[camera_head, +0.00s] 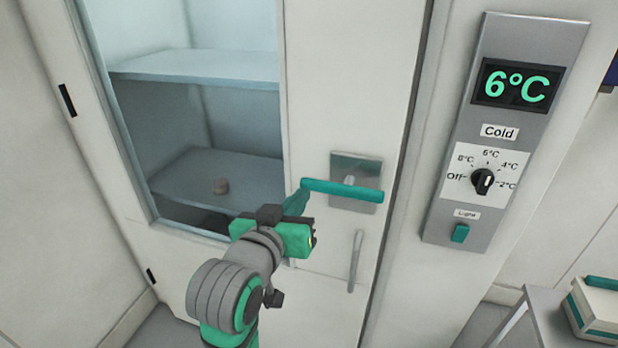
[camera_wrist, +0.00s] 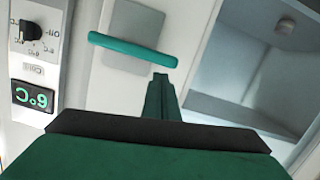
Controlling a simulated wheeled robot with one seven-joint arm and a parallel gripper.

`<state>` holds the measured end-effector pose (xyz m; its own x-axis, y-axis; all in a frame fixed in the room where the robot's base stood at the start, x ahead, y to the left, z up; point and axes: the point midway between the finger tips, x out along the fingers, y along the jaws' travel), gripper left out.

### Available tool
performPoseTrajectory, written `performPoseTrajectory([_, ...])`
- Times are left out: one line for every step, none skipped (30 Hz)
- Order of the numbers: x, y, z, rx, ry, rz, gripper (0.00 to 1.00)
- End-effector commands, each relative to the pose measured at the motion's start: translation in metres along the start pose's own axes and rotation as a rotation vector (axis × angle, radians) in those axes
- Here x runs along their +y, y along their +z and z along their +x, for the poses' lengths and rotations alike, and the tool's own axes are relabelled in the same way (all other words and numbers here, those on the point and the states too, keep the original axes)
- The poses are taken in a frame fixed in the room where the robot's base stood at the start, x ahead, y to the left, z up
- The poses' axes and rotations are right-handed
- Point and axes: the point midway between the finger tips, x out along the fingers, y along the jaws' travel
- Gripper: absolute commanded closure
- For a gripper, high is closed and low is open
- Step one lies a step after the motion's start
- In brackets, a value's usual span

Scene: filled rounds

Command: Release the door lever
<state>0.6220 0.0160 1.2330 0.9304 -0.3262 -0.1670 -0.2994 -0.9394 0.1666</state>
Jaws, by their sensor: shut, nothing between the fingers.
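The teal door lever (camera_head: 342,189) lies about level on a grey plate (camera_head: 357,167) near the right edge of the white door (camera_head: 345,80). In the wrist view the lever (camera_wrist: 132,50) runs across the upper middle, slightly tilted. My gripper (camera_head: 304,187) is shut and empty. Its fingertips are at the lever's left, free end in the head view. In the wrist view the fingertips (camera_wrist: 160,76) show just below the lever's end. I cannot tell whether they touch it. The door looks closed.
A vertical grey handle (camera_head: 355,261) is on the door below the lever. Right of the door is a control panel (camera_head: 455,150) reading 6°C. A box (camera_head: 598,308) stands on a table at lower right.

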Motion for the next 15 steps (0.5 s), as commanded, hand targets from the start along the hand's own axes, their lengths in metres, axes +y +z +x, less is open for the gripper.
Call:
performPoseTrajectory([0.001,-0.017,-0.006,-0.004,-0.003,0.034,1.00])
performPoseTrajectory([0.002,-0.023,-0.009,-0.012,-0.004,0.050,1.00])
performPoseTrajectory([0.003,-0.031,-0.013,-0.022,-0.007,0.070,1.00])
performPoseTrajectory([0.003,-0.036,-0.016,-0.028,-0.010,0.084,1.00])
performPoseTrajectory([0.004,-0.041,-0.019,-0.036,-0.012,0.097,1.00])
performPoseTrajectory([0.005,-0.046,-0.022,-0.045,-0.015,0.113,1.00])
performPoseTrajectory([0.005,-0.050,-0.025,-0.049,-0.017,0.124,1.00])
performPoseTrajectory([0.005,-0.052,-0.027,-0.055,-0.020,0.133,1.00])
performPoseTrajectory([0.006,-0.056,-0.029,-0.060,-0.023,0.144,1.00])
performPoseTrajectory([0.006,-0.057,-0.031,-0.065,-0.025,0.150,1.00])
performPoseTrajectory([0.006,-0.059,-0.032,-0.068,-0.026,0.155,1.00])
performPoseTrajectory([0.007,-0.060,-0.033,-0.071,-0.027,0.161,1.00])
performPoseTrajectory([0.007,-0.061,-0.034,-0.073,-0.028,0.163,1.00])
performPoseTrajectory([0.007,-0.061,-0.034,-0.075,-0.029,0.165,1.00])
performPoseTrajectory([0.007,-0.061,-0.035,-0.076,-0.029,0.166,1.00])
